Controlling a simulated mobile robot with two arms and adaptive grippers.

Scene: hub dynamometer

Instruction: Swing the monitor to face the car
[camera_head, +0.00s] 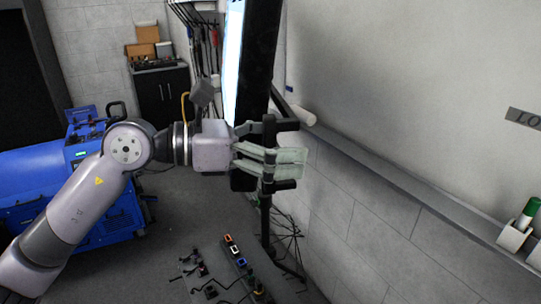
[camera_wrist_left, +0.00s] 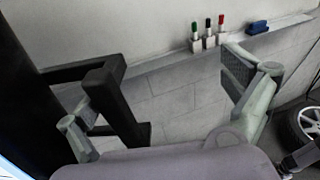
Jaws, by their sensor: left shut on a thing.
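The monitor (camera_head: 261,62) stands upright on a dark stand (camera_head: 266,225) and is seen nearly edge-on. Its lit screen (camera_head: 234,65) faces left and its black back faces the wall. A black handle (camera_head: 282,125) sticks out at its lower right edge. My left gripper (camera_head: 289,163) is at this handle, its pale fingers across it, shut on it. In the left wrist view the handle (camera_wrist_left: 125,110) shows between the spread fingers of my left gripper (camera_wrist_left: 160,115); the exact contact is hard to see. The car is not clearly visible. My right gripper is not in view.
A blue machine (camera_head: 90,165) stands at the left. A wall ledge (camera_head: 420,185) with markers (camera_head: 528,212) runs along the right. Cables and a power strip (camera_head: 236,252) lie on the floor by the stand. A wheel (camera_wrist_left: 303,125) shows at the wrist view's right edge.

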